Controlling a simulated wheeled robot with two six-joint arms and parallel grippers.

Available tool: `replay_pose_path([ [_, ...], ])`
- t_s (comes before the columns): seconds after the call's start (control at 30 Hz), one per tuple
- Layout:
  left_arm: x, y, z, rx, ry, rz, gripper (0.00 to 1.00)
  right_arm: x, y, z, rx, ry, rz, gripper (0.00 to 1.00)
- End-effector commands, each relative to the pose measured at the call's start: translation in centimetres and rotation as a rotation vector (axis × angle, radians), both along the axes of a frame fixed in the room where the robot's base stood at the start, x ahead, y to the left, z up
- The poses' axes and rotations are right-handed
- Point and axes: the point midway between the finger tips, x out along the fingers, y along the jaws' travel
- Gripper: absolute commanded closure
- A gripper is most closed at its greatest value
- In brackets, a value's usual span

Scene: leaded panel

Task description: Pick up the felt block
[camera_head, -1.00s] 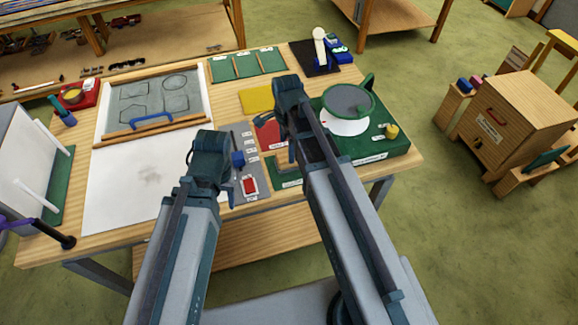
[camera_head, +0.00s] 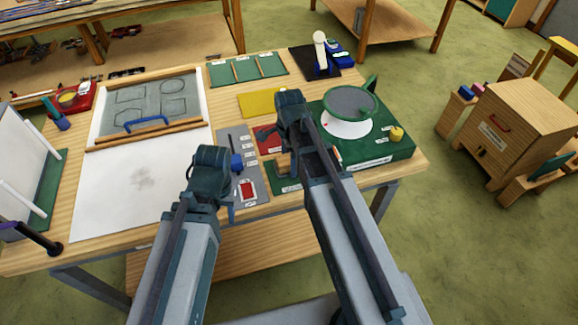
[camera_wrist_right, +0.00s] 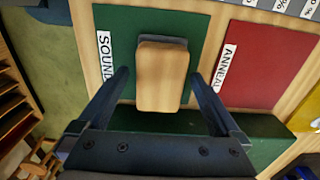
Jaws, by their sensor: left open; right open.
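The felt block (camera_wrist_right: 163,75) is a tan wooden block with a grey felt edge, on a green mat (camera_wrist_right: 200,32) labelled "SOUND" in the right wrist view. My right gripper (camera_wrist_right: 158,82) is open, with one finger to each side of the block and visible gaps. I cannot tell its height above the block. My left gripper (camera_head: 212,178) is open and empty near the grey strip with a red card.
A red mat (camera_wrist_right: 255,65) labelled "ANNEAL" lies beside the green one. A white sheet (camera_head: 140,190) and a drawing board (camera_head: 150,105) lie to the left. A yellow mat (camera_head: 262,102) lies behind.

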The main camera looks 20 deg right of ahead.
Motion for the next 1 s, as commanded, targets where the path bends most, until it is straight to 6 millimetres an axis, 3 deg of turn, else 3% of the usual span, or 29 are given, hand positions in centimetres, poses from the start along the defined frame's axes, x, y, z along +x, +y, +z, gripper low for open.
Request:
replay_pose_path([
  [0.07, 0.0, 0.0, 0.06, 0.0, 0.0, 0.0, 0.5, 0.0, 0.01, 0.06, 0.0, 0.0, 0.0, 0.05],
  [0.53, 0.0, 0.0, 0.05, 0.0, 0.0, 0.0, 0.5, 0.0, 0.0, 0.05, 0.0, 0.0, 0.0, 0.9],
  [1.0, 0.0, 0.0, 1.02, 0.0, 0.0, 0.0, 0.5, 0.05, -0.45, 1.02, 0.0, 0.0, 0.001, 0.93],
])
